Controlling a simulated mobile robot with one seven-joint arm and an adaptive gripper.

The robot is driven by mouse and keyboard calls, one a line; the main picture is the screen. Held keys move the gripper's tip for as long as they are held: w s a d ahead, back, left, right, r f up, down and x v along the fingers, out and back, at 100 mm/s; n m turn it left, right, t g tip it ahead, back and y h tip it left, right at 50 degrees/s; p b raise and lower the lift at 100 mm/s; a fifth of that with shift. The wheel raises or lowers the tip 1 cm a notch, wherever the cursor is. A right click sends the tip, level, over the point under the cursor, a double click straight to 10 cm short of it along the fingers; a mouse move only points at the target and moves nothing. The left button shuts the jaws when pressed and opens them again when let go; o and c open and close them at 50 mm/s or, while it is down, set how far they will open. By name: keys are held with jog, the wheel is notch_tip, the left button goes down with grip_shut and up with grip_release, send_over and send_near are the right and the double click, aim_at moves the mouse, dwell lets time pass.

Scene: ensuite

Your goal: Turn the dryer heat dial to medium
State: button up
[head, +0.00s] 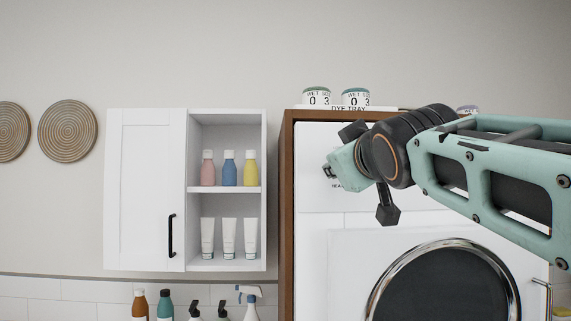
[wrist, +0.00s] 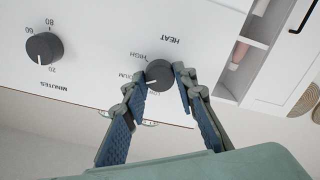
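The heat dial (wrist: 159,74) is a dark round knob on the white dryer panel, upside down in the wrist view. LOW, MEDIUM and HIGH are printed around it; part of MEDIUM is covered. Its white pointer mark seems to aim between LOW and MEDIUM. My gripper (wrist: 160,80) is open, with one finger on each side of the dial; I cannot tell if they touch it. In the head view my gripper (head: 345,168) is at the dryer panel (head: 315,145) and hides most of the dial.
The minutes dial (wrist: 43,47) is on the same panel. The round dryer door (head: 440,285) is below. A white cabinet (head: 145,190) with bottles and tubes on open shelves stands left of the wooden side panel (head: 286,210). Labelled jars (head: 317,96) stand on top.

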jog(key=o, duration=0.5)
jog(key=s, duration=1.2)
